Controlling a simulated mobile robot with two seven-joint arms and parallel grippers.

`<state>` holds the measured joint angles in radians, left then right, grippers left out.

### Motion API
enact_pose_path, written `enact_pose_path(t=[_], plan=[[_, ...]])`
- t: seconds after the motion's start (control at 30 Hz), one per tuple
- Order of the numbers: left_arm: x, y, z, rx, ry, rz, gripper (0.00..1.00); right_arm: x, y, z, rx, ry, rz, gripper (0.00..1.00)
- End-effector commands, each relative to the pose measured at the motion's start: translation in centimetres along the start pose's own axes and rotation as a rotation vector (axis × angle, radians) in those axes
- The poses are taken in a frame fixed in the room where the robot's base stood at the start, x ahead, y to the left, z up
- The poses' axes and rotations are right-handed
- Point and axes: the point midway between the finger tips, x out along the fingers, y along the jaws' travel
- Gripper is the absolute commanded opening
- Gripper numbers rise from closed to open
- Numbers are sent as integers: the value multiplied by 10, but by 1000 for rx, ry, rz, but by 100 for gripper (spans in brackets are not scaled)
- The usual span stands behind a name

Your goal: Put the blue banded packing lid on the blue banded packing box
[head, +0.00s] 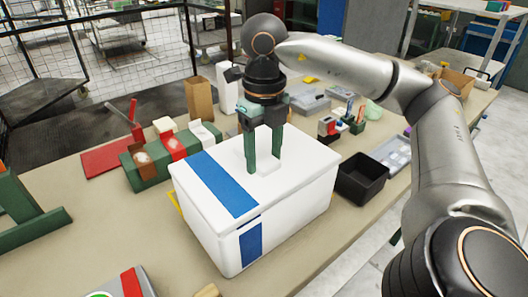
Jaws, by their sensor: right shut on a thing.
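The white blue banded packing box (290,215) stands on the table with a blue stripe on its front side. The white blue banded packing lid (300,170) lies over the top of the box, and its blue band lines up roughly with the stripe below. Any thin gap between lid and box is too small to tell. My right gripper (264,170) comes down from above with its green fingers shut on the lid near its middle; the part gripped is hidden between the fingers. My left gripper is not in view.
A black open bin (362,178) stands close to the right of the box. A green block with red and white parts (170,155) lies behind left, with a red plate (108,157) beyond it. A brown carton (199,98) stands farther back. Bare table lies left of the box.

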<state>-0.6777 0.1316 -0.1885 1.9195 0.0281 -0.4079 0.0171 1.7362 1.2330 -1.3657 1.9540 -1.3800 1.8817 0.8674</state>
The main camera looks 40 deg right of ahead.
Motion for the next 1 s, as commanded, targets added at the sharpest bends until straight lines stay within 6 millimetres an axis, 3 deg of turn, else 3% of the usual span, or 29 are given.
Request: enact_pose_path(t=[0.1,0.13,0.43,0.77,0.87,1.0], plan=[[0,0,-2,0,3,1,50,0,0,0,0,0,0,8],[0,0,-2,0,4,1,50,0,0,0,0,0,0,62],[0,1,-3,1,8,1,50,0,0,0,0,1,0,96],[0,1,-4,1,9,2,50,-5,0,0,0,0,0,96],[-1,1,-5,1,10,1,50,-16,1,0,-1,-1,1,96],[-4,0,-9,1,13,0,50,-47,1,1,0,-3,2,96]])
